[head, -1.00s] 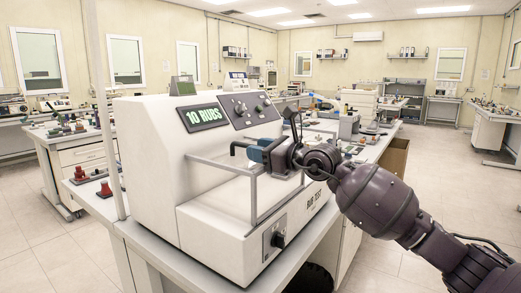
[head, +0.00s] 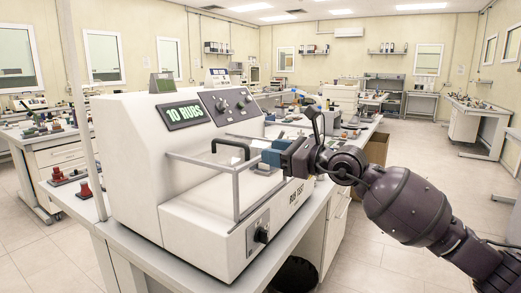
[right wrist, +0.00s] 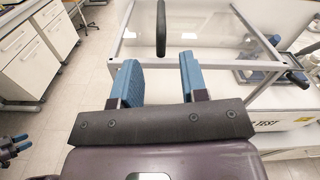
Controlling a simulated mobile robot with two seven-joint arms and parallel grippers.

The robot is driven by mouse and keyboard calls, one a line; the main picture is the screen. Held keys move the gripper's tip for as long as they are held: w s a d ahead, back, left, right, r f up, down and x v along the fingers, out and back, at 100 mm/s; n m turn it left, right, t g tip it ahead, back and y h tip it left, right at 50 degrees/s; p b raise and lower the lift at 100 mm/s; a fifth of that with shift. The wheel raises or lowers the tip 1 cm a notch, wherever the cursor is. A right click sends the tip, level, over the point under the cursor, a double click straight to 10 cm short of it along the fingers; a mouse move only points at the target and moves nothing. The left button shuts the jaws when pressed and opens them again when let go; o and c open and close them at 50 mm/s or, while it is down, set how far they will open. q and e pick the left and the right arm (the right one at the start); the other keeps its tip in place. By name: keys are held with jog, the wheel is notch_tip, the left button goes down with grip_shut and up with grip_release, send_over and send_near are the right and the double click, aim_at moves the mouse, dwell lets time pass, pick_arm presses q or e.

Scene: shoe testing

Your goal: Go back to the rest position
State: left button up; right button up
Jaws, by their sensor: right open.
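My right gripper (head: 272,157) is open and empty in front of the rub test machine (head: 130,160). Its blue fingers also show in the right wrist view (right wrist: 160,80), apart from each other. The black handle (head: 231,147) of the machine's clear guard is just beyond the fingertips, apart from them. In the right wrist view the handle (right wrist: 160,28) stands ahead of the gap between the fingers. What looks like my left gripper (right wrist: 12,146) shows small at the left edge of that view; its jaws are unclear. The machine's display reads "10 RUBS".
The machine stands on a bench (head: 180,270) with red stamp-like pieces (head: 84,188) at its left. A clear guard with a metal frame (head: 236,195) juts toward my right gripper. Open floor (head: 400,165) lies to the right. A dark bin (head: 295,274) sits below the bench.

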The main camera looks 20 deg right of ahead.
jog(key=shift+s+d, duration=0.35)
jog(key=shift+s, duration=0.15)
